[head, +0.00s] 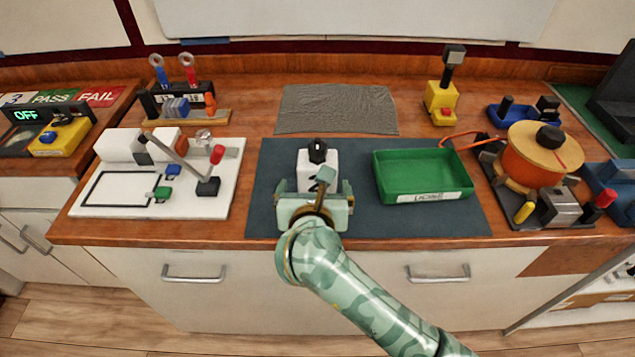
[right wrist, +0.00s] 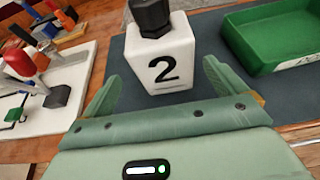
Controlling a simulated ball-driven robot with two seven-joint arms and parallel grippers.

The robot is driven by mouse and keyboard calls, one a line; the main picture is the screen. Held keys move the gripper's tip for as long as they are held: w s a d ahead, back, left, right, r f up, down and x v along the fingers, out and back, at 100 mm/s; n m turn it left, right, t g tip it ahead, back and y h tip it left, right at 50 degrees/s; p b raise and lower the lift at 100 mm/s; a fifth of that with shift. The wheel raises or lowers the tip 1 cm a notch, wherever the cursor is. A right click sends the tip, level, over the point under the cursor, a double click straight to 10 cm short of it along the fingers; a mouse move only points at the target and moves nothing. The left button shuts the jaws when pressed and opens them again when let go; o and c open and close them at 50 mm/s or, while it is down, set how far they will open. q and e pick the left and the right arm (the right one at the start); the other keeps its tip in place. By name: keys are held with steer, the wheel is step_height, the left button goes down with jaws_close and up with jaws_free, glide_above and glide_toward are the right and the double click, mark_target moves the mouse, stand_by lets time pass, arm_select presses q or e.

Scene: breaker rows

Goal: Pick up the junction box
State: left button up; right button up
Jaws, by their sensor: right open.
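The junction box is a white block with a black knob on top and a black "2" on its front. It stands upright on the dark mat in the head view (head: 318,160) and near the top middle of the right wrist view (right wrist: 162,58). My right gripper (head: 315,190) is just in front of it. In the right wrist view its two green fingers (right wrist: 160,90) are open and spread to the left and right of the box's lower front, with nothing gripped. In the head view the gripper hides the box's lower part. My left gripper is not in view.
A green tray (head: 422,198) sits right of the box on the dark mat (head: 380,222). A white board (head: 90,207) with a lever and small blocks lies to the left. A grey textured mat (head: 337,108) lies behind. An orange round device (head: 540,165) stands at the right.

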steer(key=shift+w+f, duration=0.2)
steer(key=shift+w, duration=0.45)
steer(key=b+x, duration=0.3)
steer(key=x, duration=0.1)
steer(key=shift+d, duration=0.25)
steer(key=shift+w+r, duration=0.1)
steer(key=shift+w, duration=0.4)
steer(key=shift+s+r, duration=0.1)
steer(key=shift+r, duration=0.05)
steer(key=shift+c, duration=0.6)
steer(key=c, duration=1.3)
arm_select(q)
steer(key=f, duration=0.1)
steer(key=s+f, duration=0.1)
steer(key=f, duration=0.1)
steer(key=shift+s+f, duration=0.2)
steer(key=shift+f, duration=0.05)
arm_select(e)
steer(key=shift+o, duration=0.2)
steer(key=shift+r, duration=0.15)
